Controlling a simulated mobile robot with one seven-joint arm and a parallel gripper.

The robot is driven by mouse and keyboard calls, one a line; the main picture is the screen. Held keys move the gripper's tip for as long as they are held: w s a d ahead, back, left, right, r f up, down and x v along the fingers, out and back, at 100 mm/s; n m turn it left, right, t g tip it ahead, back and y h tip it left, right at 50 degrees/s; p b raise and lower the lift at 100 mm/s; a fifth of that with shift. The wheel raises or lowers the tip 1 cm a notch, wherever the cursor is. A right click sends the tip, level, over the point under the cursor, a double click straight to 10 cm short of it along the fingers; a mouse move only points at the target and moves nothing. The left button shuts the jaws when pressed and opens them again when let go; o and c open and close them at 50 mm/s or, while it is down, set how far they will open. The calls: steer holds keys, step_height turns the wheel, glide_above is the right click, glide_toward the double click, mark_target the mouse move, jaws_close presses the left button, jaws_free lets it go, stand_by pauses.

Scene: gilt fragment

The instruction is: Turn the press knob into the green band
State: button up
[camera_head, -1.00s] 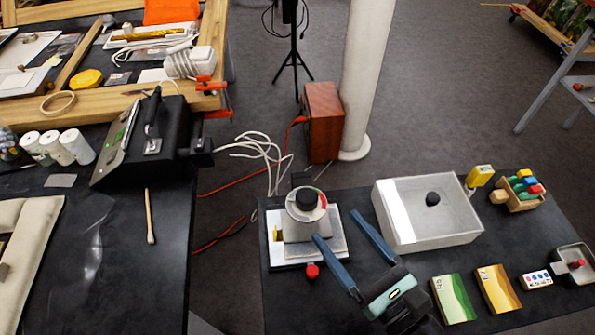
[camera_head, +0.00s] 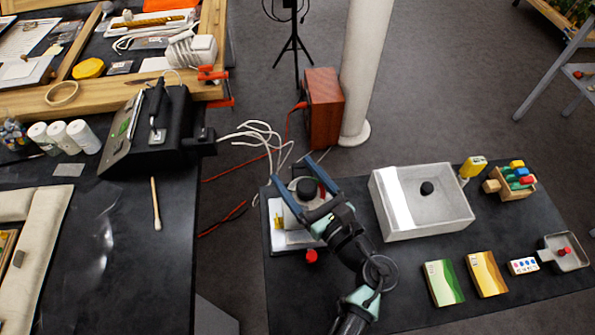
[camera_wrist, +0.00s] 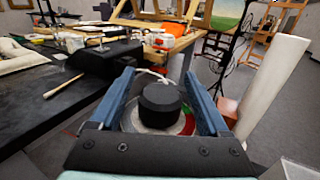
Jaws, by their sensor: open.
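The press (camera_head: 277,238) stands on the dark right-hand table, with a black round knob (camera_head: 306,187) on top. In the wrist view the black knob (camera_wrist: 160,104) sits in the middle of a pale dial ring (camera_wrist: 131,121). A green band (camera_wrist: 187,109) and a red band show on the ring's right side. My gripper (camera_head: 291,168) is open, with its blue fingers on either side of the knob. In the wrist view the gripper (camera_wrist: 158,73) straddles the knob with a visible gap on each side. The knob's pointer cannot be made out.
A red ball handle (camera_head: 311,256) sticks out at the press's front. A white open box (camera_head: 422,203) stands to the right, with green and yellow cards (camera_head: 443,283) in front of it. A black device (camera_head: 160,130) stands on the left table. A wooden speaker-like box (camera_head: 323,108) is behind.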

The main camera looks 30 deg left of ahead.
mark_target(317, 185)
jaws_close()
stand_by(0.4)
steer(key=shift+t, duration=0.3)
